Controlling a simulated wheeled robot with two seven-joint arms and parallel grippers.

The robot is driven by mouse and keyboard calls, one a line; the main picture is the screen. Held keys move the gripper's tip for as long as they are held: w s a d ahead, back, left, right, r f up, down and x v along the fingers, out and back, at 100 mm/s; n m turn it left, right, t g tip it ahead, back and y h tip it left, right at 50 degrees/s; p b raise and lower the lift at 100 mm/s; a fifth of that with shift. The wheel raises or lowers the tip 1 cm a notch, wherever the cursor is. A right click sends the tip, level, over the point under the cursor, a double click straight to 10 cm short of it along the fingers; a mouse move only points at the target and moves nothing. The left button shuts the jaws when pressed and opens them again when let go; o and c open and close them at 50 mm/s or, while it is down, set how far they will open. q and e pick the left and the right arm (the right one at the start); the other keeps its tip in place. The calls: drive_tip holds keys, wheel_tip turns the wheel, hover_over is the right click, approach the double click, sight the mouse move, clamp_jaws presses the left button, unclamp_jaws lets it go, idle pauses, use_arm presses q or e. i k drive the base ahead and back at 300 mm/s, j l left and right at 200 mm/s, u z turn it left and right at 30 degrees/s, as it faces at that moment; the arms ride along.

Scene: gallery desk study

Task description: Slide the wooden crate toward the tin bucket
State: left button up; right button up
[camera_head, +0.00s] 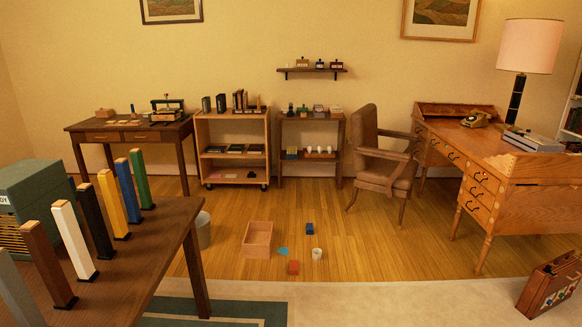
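An open wooden crate (257,252) stands on the wood floor near the middle of the head view, and its inside looks empty. A grey tin bucket (204,232) stands on the floor to the left of the crate, with a strip of bare floor between them. The bucket is partly hidden behind the corner of the dark table in front. Neither of my grippers shows in this view.
A dark table (150,240) with several colored upright blocks fills the left front. A blue block (309,229), a red block (294,267), a white cup (317,254) and a flat blue piece (283,251) lie right of the crate. An armchair (383,170) stands behind.

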sight(259, 239)
drive_tip(key=i, duration=2.45)
drive_tip(key=i+j+z, duration=0.3)
drive_tip(key=i+j, duration=0.25)
drive_tip(key=i, duration=0.15)
drive_tip(key=i+j+z, duration=0.25)
drive_tip(key=i+j, duration=0.4)
drive_tip(key=i+j+z, duration=0.3)
drive_tip(key=i+j, duration=0.25)
drive_tip(key=j, duration=0.25)
